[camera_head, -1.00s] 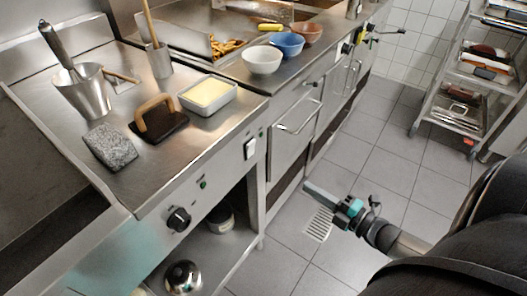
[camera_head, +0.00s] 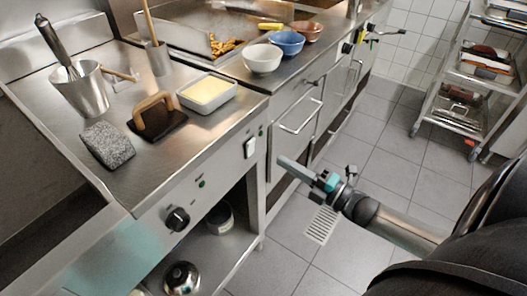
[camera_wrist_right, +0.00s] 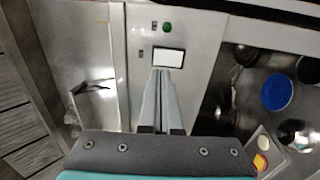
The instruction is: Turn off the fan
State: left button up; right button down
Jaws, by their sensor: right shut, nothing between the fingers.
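No fan is recognisable in these views. A white rocker switch (camera_head: 250,147) sits on the steel front panel of the counter, near its right end. It also shows in the right wrist view (camera_wrist_right: 168,57), below a green light (camera_wrist_right: 168,28). My right gripper (camera_head: 283,161) is shut and empty, in front of the panel and to the right of the switch in the head view. In the right wrist view its fingertips (camera_wrist_right: 163,74) point at the lower edge of the switch. The head view shows a gap between them. My left gripper is out of view.
A black knob (camera_head: 177,218) is on the same panel, left of the switch. The counter carries a grey stone block (camera_head: 107,146), a black press (camera_head: 158,120) and a white dish (camera_head: 207,94). A wheeled rack (camera_head: 447,112) stands at right. The tiled floor between is clear.

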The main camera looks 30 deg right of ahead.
aim_at(253, 144)
jog(key=b+x, duration=0.1)
jog(key=x, duration=0.4)
jog(key=shift+w+a, duration=0.2)
jog(key=shift+w, duration=0.15)
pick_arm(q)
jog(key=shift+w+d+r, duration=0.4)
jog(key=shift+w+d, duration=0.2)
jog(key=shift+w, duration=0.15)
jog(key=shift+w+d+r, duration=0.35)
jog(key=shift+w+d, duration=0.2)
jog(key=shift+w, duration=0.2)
pick_arm(e)
jog(key=shift+w+a+r, duration=0.1)
jog(key=shift+w+a, duration=0.2)
jog(key=shift+w, duration=0.35)
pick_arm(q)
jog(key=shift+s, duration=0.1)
pick_arm(e)
jog(key=shift+w+r+g+p, duration=0.2)
jog(key=shift+r+g+p, duration=0.1)
jog(key=shift+p, duration=0.25)
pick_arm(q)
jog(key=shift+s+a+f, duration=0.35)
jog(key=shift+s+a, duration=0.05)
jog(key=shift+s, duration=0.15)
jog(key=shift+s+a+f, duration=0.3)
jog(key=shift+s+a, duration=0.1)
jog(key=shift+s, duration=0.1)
pick_arm(e)
jog(key=shift+f, duration=0.15)
